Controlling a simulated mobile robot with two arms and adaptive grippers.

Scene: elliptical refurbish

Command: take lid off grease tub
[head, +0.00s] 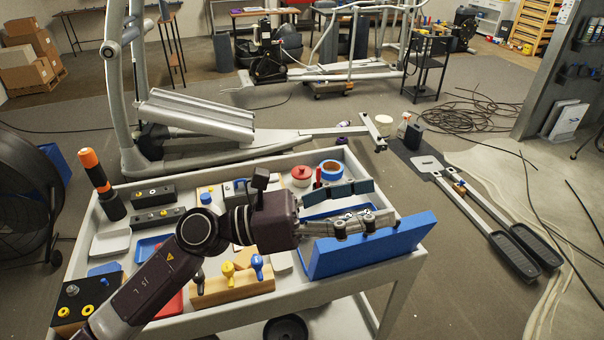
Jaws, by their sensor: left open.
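A small round tub with a red lid (302,174) stands near the back edge of the cart; its lid has a knob and appears to be on. I take this for the grease tub, but I cannot read a label. My left gripper (382,203) is open and empty, its fingers pointing right over the blue bin at the cart's right end. In the picture it lies below and to the right of the red lid, apart from it. My right gripper is not in view.
The white cart (240,319) is crowded. A blue tape roll (331,169) sits right of the red lid. The blue bin (375,248) has a raised front wall. A black-and-orange flashlight (101,185) stands at the left. Elliptical parts (200,115) lie on the floor behind.

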